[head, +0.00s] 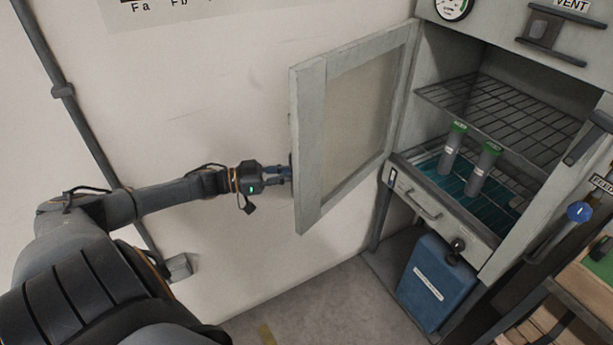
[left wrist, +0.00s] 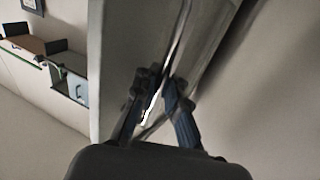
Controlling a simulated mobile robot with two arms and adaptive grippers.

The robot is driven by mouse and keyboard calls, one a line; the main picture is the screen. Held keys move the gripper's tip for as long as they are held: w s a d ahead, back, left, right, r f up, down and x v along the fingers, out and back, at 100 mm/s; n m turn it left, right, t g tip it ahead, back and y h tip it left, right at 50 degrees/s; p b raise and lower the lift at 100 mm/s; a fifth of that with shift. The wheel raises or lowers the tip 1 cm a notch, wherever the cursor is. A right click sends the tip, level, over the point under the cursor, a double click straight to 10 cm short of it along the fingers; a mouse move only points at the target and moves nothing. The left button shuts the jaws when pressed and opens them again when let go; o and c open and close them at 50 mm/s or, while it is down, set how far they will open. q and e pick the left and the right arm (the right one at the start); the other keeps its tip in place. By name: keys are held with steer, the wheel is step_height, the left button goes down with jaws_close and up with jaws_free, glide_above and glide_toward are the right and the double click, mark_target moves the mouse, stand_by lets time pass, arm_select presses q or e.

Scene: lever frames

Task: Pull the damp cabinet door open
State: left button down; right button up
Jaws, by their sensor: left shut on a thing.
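The damp cabinet door (head: 309,140) is a pale grey frame around a translucent pane. It stands swung wide open to the left of the cabinet (head: 423,85). My left gripper (head: 287,174) is at the door's free edge, and part of it is hidden behind the door in the head view. In the left wrist view the fingers of my left gripper (left wrist: 158,100) are shut on a thin bright metal part of the door (left wrist: 118,55), which looks like its handle. The handle itself is hidden in the head view. My right gripper is not in view.
Inside the cabinet are a wire shelf (head: 500,112) and two grey tubes with green caps (head: 452,148). A drawer (head: 440,208) and a blue container (head: 436,282) are below. A wall with a conduit (head: 85,130) is behind the door. Floor is clear in front.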

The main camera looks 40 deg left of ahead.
arm_select(q)
steer(key=shift+a+f+b, duration=0.15)
steer(key=shift+a+f, duration=0.05)
steer(key=shift+a, duration=0.5)
steer(key=shift+a+f+b, duration=0.15)
steer(key=shift+a+f, duration=0.05)
steer(key=shift+a, duration=0.45)
steer(key=c, duration=1.6)
jaws_free()
steer(key=shift+o, duration=1.1)
steer(key=shift+s+a+r, duration=0.25)
steer(key=shift+s, duration=0.05)
steer(key=v, duration=0.7)
steer(key=shift+s, duration=0.1)
